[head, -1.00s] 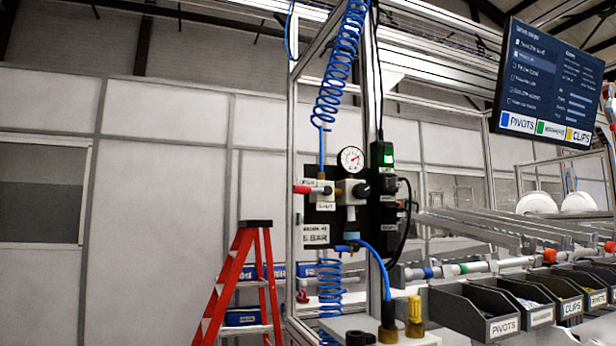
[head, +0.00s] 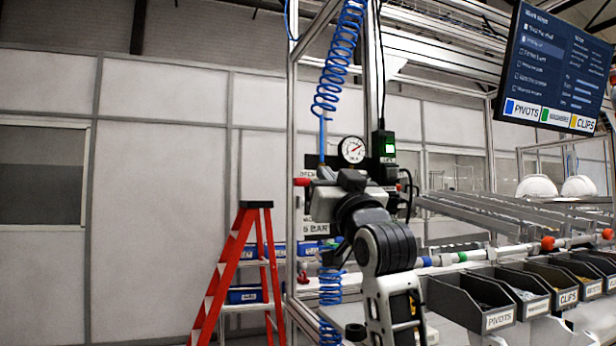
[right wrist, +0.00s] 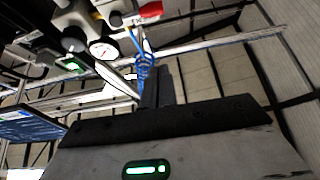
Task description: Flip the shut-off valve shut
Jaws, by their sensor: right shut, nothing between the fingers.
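The shut-off valve's red lever (head: 302,181) points left on the black air panel below the round pressure gauge (head: 352,150). My right gripper (head: 328,180) is in front of the panel and hides the valve body and most of its labels. It is shut and empty, close to the valve; I cannot tell whether it touches. In the right wrist view the red lever (right wrist: 150,10) shows at the top, beyond the dark fingers (right wrist: 157,88), with the gauge (right wrist: 102,48) to its left. My left gripper is not in view.
A blue coiled hose (head: 338,65) hangs above the panel. A green-lit switch box (head: 384,147) is right of the gauge. A red stepladder (head: 236,270) stands at left. Labelled bins (head: 480,303) line the right, below a screen (head: 548,72).

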